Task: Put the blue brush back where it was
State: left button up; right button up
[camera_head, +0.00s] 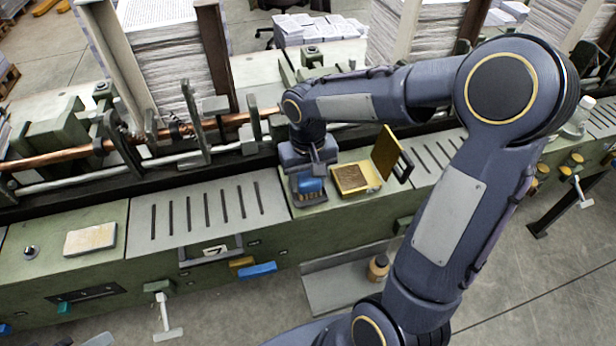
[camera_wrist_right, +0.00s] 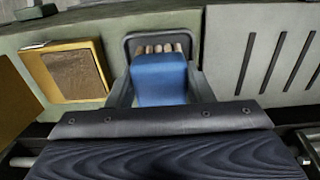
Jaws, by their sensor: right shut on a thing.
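The blue brush (camera_head: 309,185) is between the fingers of my right gripper (camera_head: 308,190), low over the green machine top. In the right wrist view the blue brush (camera_wrist_right: 158,82) shows a blue block with a row of tan pieces at its far end. The fingers of my right gripper (camera_wrist_right: 160,90) lie along both its sides. The far end is at a dark-rimmed recess (camera_wrist_right: 190,42) in the machine top; whether it touches the bottom is hidden. My left gripper is not in view.
An open yellow box (camera_head: 371,190) with a brown pad and raised lid stands just right of the gripper. Slotted grey plates (camera_head: 170,235) lie to both sides. Bars and clamps (camera_head: 195,120) run behind, with tall paper stacks (camera_head: 165,60) beyond. A pale block (camera_head: 90,240) lies far left.

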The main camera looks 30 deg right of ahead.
aim_at(308, 177)
jog(key=shift+f, duration=0.2)
jog(key=o, duration=0.9)
notch_tip(308, 177, up, 12)
jog(key=s+a+f+t+y, duration=0.1)
jog(key=s+t, duration=0.1)
jog(key=s, duration=0.3)
jog(key=s+a+f+t+y, duration=0.1)
jog(key=s+f, duration=0.1)
jog(key=s, duration=0.4)
jog(key=s+a+f+n+t+y, duration=0.1)
jog(key=s+a+f+t, duration=0.1)
jog(key=s, duration=0.3)
jog(key=shift+s+t+y, duration=0.3)
jog(key=shift+s+y, duration=0.05)
jog(key=shift+y, duration=0.05)
